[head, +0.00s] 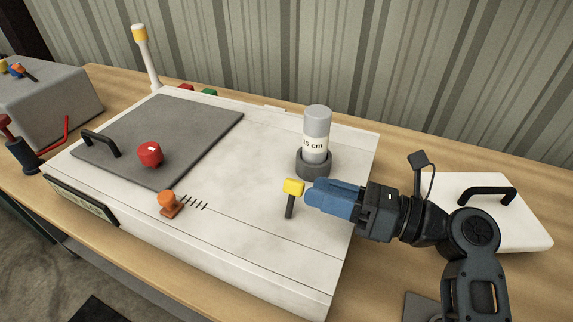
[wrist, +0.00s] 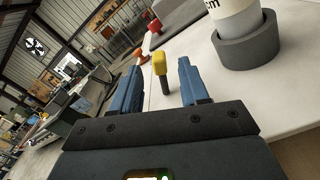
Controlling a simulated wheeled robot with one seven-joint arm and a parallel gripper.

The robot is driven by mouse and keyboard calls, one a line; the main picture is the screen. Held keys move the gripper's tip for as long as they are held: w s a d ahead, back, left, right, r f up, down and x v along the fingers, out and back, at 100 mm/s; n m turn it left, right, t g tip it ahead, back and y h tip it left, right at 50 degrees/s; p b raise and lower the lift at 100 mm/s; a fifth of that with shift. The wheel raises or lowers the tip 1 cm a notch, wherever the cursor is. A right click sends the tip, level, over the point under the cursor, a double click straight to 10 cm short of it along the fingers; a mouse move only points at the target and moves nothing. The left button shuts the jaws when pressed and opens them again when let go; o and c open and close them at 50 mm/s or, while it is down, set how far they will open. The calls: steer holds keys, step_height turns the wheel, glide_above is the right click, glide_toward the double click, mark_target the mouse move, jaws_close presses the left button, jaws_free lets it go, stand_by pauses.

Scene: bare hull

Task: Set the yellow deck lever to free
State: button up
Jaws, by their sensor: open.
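The yellow deck lever (head: 293,187) stands near the right end of the white deck, a yellow knob on a short dark stem. In the wrist view the yellow knob (wrist: 160,63) shows between and a little beyond my two blue fingers. My gripper (head: 311,194) comes in from the right, its fingertips close beside the knob. It is open and empty, and in the wrist view (wrist: 158,75) there is a gap on both sides of the lever. I cannot tell whether a finger touches it. No position marking for the lever is readable.
A grey cylinder (head: 317,135) in a dark ring (head: 313,165) stands just behind the lever. An orange knob (head: 169,203) beside tick marks, a red knob (head: 150,154) and a grey hatch plate (head: 190,125) with a black handle lie left. A white lid (head: 515,225) lies right.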

mark_target(285, 181)
steer(key=p+x, duration=0.1)
steer(key=x, duration=0.6)
steer(key=shift+a, duration=0.1)
steer(key=shift+c, duration=0.4)
jaws_close()
